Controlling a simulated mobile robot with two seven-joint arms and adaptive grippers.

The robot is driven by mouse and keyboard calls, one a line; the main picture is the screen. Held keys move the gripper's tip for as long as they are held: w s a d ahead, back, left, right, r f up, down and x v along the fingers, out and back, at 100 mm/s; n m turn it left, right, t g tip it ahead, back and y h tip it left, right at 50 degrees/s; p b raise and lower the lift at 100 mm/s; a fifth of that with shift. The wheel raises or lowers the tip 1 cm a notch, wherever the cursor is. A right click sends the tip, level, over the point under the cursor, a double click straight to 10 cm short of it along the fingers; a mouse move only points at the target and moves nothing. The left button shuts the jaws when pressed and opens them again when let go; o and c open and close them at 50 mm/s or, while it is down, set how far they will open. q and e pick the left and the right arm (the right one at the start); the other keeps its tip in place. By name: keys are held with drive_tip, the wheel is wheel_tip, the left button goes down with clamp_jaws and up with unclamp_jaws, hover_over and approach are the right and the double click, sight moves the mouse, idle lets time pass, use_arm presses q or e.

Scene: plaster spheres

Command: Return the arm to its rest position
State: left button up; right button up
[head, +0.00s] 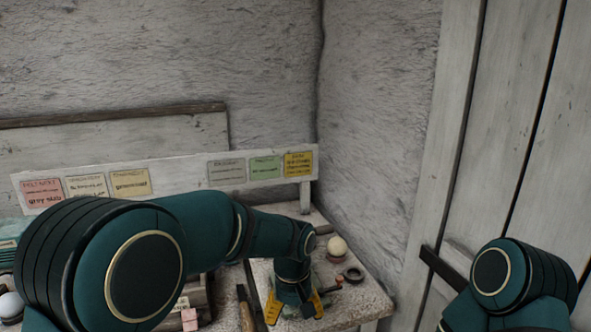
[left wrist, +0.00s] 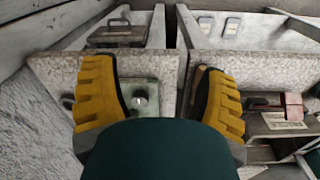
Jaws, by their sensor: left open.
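My left arm reaches in from the left across the head view. Its gripper (head: 294,306) points down over the right part of the worktop, with its yellow fingers apart. In the left wrist view the gripper (left wrist: 155,85) is open, and nothing is held between the fingers. A small pale round thing (left wrist: 140,97) on a grey plate shows beyond the gap, apart from the fingers. A teal part of my right arm (head: 520,275) shows at the lower right of the head view; its gripper is out of the picture.
A cream sphere (head: 337,246) sits on a small base at the back right of the worktop (head: 372,297). A dark ring (head: 353,274) lies near it. A white sphere (head: 10,305) is at the left edge. A board with several notes (head: 180,178) stands behind. Walls close the corner.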

use_arm(q)
drive_tip(key=s+a+f+h, duration=0.1)
drive_tip(key=a+f, duration=0.3)
drive_tip(key=f, duration=0.7)
drive_tip(key=s+a+f+h, duration=0.1)
drive_tip(key=s+a+f, duration=0.2)
drive_tip(key=s+f, duration=0.4)
drive_tip(key=s+a+f+t+h, duration=0.1)
drive_tip(key=s+a+f, duration=0.1)
drive_tip(key=s+f, duration=0.5)
drive_tip(key=shift+s+a+f+t+h, duration=0.3)
drive_tip(key=shift+s+a+f+h, duration=0.1)
drive_tip(key=shift+s, duration=0.85)
